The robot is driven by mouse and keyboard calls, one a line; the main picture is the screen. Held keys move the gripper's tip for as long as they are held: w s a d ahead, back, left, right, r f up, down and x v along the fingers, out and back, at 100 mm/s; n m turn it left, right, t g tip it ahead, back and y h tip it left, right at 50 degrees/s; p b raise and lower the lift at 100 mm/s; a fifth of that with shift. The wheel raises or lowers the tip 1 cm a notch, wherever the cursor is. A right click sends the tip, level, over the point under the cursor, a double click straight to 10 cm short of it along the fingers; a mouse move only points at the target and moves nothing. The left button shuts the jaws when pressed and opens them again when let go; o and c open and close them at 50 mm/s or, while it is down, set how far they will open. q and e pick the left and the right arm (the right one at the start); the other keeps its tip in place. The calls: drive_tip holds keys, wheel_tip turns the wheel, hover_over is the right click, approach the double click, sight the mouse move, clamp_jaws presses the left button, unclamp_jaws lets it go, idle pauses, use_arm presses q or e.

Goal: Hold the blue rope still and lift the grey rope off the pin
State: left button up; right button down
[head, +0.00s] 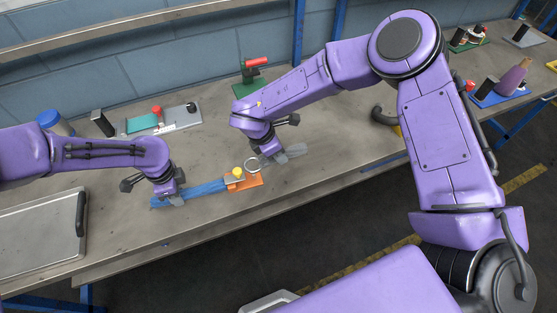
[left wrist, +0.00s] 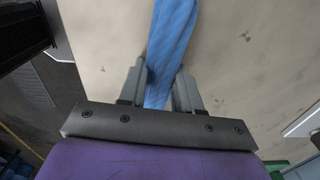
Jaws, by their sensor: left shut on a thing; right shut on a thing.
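The blue rope (head: 205,189) lies on the bench, its right end at an orange block (head: 253,181) with a yellow-topped pin (head: 238,172). My left gripper (head: 174,199) is shut on the blue rope near its left end. In the left wrist view, the blue rope (left wrist: 172,40) runs between the two fingers (left wrist: 160,88). My right gripper (head: 272,159) is shut on the grey rope (head: 293,152), right of the block. A pale ring (head: 253,165) at the grey rope's left end appears beside the pin, not around it; its height is unclear.
A tray with a red-topped item (head: 157,112) and a green stand with a red handle (head: 254,72) are at the back. A blue-lidded jar (head: 52,122) stands at the back left. A metal case (head: 38,235) lies at the front left. Bare bench lies between.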

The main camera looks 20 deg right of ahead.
wheel_tip(320, 180, up, 6)
drive_tip(key=shift+f, duration=0.2)
use_arm(q)
drive_tip(key=o, duration=1.2)
drive_tip(key=shift+c, duration=0.2)
wheel_tip(320, 180, up, 12)
